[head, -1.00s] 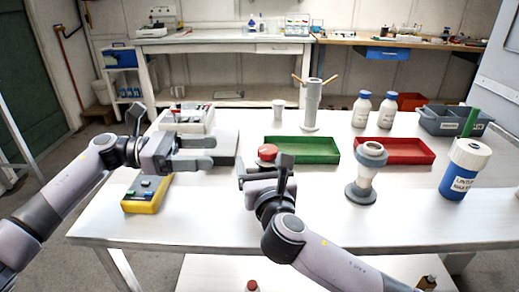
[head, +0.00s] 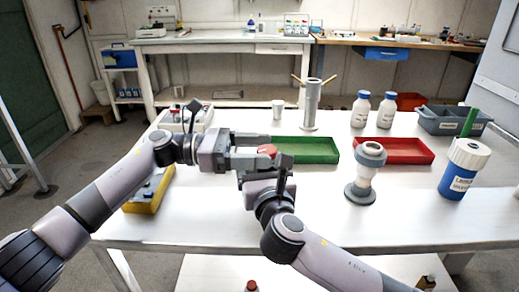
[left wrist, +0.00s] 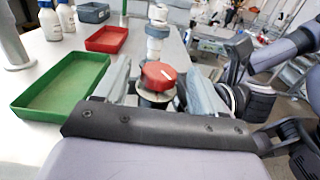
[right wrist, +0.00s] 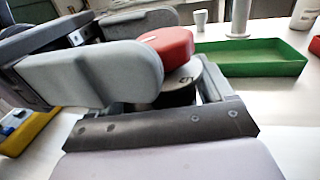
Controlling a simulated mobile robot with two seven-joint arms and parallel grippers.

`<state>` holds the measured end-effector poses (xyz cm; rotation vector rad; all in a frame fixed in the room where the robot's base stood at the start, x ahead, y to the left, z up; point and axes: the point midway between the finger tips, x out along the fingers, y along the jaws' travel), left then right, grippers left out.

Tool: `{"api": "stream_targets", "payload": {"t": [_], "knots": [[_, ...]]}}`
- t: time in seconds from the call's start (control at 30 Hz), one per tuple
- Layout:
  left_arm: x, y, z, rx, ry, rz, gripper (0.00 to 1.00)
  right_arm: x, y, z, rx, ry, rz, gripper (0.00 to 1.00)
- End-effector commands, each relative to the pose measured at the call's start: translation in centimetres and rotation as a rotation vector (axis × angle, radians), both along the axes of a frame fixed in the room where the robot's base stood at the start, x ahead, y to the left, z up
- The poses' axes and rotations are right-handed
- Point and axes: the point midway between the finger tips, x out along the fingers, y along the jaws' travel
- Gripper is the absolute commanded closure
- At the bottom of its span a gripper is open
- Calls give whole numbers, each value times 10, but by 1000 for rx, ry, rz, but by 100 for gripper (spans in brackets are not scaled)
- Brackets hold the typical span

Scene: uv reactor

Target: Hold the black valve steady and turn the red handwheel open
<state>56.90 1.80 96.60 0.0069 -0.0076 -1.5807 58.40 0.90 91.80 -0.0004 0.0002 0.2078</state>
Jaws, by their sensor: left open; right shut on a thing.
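The red handwheel (head: 267,149) sits on top of the black valve (right wrist: 178,94), above the front middle of the table. My right gripper (head: 266,176) is shut on the valve and holds it from the front, below the wheel. My left gripper (head: 279,150) reaches in from the left at wheel height, with its open fingers on either side of the handwheel. In the left wrist view the handwheel (left wrist: 158,75) is between the fingers, with a small gap showing. The valve's lower part is hidden by my grippers.
Behind the wheel is a green tray (head: 312,150), with a red tray (head: 405,151) to its right. A grey flanged fitting (head: 364,172) and a blue bottle (head: 462,170) stand at right. The yellow control box (head: 147,192) lies under my left arm.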

Motion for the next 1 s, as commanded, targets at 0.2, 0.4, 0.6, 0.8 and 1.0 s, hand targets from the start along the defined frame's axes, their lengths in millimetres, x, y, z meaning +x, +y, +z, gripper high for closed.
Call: {"api": "stream_targets", "payload": {"t": [0.2,0.4,0.6,0.8,1.0], "knots": [[0,-7,0,1,0,2,31,0,-1,-2,-4,4,-4,60],[0,-7,0,1,0,1,37,0,-1,-2,-4,4,-4,60],[0,-7,0,1,0,1,87,0,-1,-2,-4,4,-4,60],[0,-7,-1,2,2,23,87,1,-1,-2,-4,4,-4,60],[-2,-7,-2,4,4,114,87,0,-1,-2,-6,3,-4,60]]}}
